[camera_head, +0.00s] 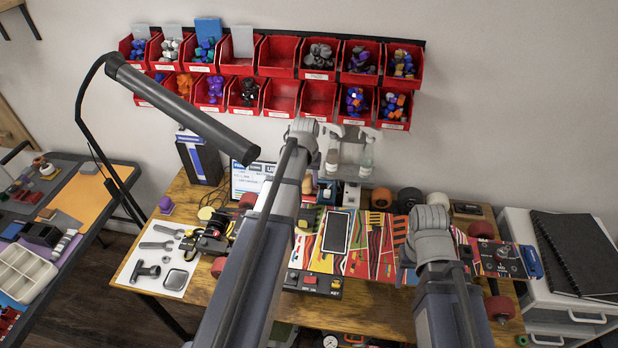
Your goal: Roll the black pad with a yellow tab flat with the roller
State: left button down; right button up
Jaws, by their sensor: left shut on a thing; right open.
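The patterned board (375,245) lies across the wooden workbench, bright with red, yellow and black stripes. A black rectangle with a pale border (338,232) lies on it; I see no yellow tab on it and cannot tell whether it is the pad. I cannot make out the roller. My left arm (262,235) rises over the bench and covers the board's left part. My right arm (437,260) covers part of its right side. Both grippers are hidden behind these arms, so what they hold does not show.
A white tool sheet (152,272) with wrenches lies at the bench's left end. A black control box (313,284) stands at the front edge. Wheels (410,200) and bottles (366,163) line the back. A black lamp (180,108) hangs over the left side; red bins (278,55) hang above.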

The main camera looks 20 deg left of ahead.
aim_at(306, 200)
pick_arm(q)
jog(key=shift+w+f+b, duration=0.1)
jog(key=shift+f+b, duration=0.7)
jog(key=shift+f, duration=0.15)
notch_tip(306, 200, down, 4)
jog(key=b, duration=0.4)
jog(key=shift+f+b, duration=0.4)
jog(key=shift+s+d, duration=0.2)
jog(key=shift+s, duration=0.5)
jog(key=shift+s+d, duration=0.15)
jog(key=shift+s, duration=0.6)
